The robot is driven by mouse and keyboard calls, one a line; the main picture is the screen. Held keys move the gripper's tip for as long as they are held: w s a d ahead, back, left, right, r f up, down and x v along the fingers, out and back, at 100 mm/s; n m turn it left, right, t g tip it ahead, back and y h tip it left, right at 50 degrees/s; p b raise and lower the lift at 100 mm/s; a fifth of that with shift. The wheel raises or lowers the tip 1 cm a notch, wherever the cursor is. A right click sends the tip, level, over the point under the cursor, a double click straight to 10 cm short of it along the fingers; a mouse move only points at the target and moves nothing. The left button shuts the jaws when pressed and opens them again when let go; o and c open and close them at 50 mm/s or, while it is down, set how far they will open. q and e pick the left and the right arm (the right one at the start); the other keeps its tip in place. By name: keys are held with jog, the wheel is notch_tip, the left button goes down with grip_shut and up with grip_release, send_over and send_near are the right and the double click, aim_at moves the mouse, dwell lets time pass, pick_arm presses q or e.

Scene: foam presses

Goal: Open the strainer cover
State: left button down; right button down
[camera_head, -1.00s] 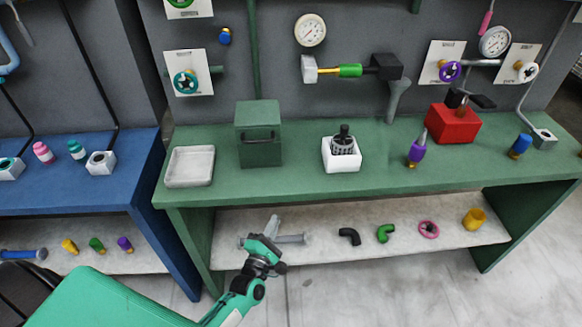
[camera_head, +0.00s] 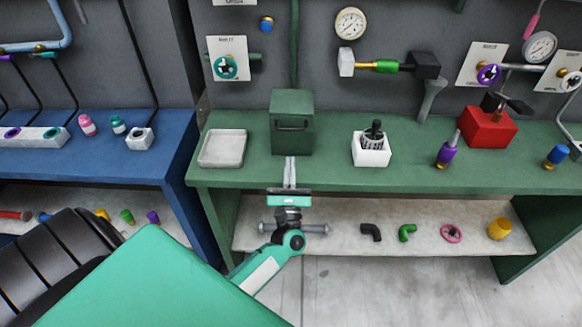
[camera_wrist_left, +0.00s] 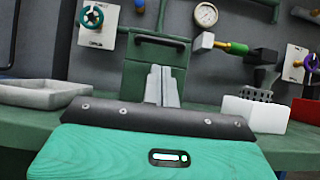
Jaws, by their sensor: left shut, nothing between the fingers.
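A green box (camera_head: 292,108) with a bar handle (camera_head: 292,127) on its front stands on the green bench; I take it to be the strainer with its cover. The cover looks closed. My left gripper (camera_head: 290,160) is shut and empty, pointing at the box from just in front of and below the handle. In the left wrist view the shut fingers (camera_wrist_left: 162,72) cover the middle of the box (camera_wrist_left: 133,78), with the handle (camera_wrist_left: 160,40) above them. I cannot tell whether they touch the box. My right gripper is not in view.
A grey tray (camera_head: 222,148) stands left of the box. The lower shelf (camera_head: 340,237) holds pipe fittings.

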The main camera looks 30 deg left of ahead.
pick_arm(q)
jog(key=p+x, duration=0.2)
jog(key=x, duration=0.4)
jog(key=shift+w+r, duration=0.15)
jog(key=shift+w, duration=0.05)
jog(key=shift+r, duration=0.1)
